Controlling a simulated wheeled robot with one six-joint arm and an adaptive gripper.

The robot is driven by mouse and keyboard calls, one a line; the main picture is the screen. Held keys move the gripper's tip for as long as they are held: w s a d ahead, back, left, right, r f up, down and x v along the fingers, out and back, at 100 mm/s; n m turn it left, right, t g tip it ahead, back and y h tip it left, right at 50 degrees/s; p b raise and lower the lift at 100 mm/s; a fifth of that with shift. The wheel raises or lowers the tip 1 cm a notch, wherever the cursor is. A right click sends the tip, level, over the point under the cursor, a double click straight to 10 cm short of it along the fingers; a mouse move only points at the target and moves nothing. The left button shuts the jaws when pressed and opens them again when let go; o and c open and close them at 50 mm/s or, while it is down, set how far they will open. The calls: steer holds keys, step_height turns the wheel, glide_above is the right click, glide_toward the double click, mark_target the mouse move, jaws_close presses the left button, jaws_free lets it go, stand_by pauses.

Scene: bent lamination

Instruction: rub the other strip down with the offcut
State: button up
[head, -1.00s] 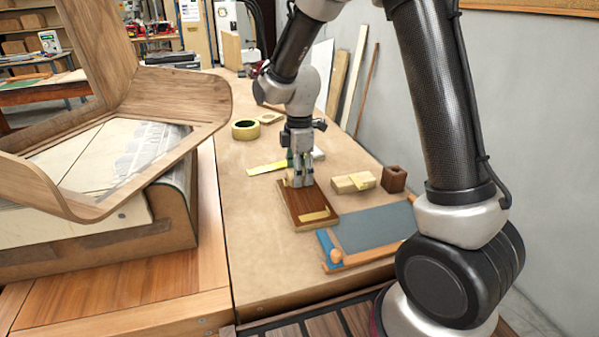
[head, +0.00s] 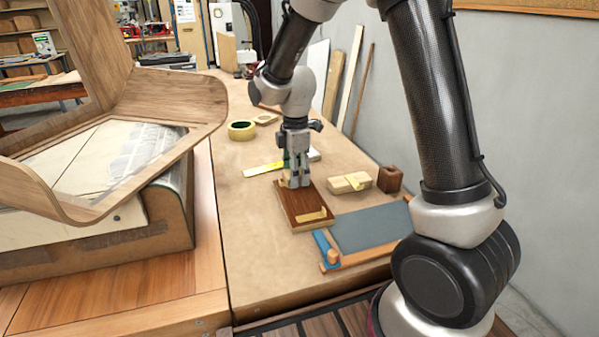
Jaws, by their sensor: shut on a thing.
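A dark brown board (head: 292,208) lies flat on the bench. One pale strip (head: 311,216) shows near its front end. My gripper (head: 297,184) points down over the board's far end, shut on a small pale wooden piece, likely the offcut (head: 284,182), which shows only at the fingers' left side. The fingers hide most of the piece and the board under it. I cannot make out the other strip there, nor whether the piece touches the board.
A pale block with a yellow piece (head: 350,183) and a dark brown cube (head: 390,179) stand right of the board. A grey-blue mat (head: 370,232) with wooden edging lies in front. Bench left of the board is clear.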

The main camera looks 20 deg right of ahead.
stand_by(0.4)
steer(key=shift+d, duration=0.7)
steer(key=shift+a, duration=0.8)
steer(key=shift+r, duration=3)
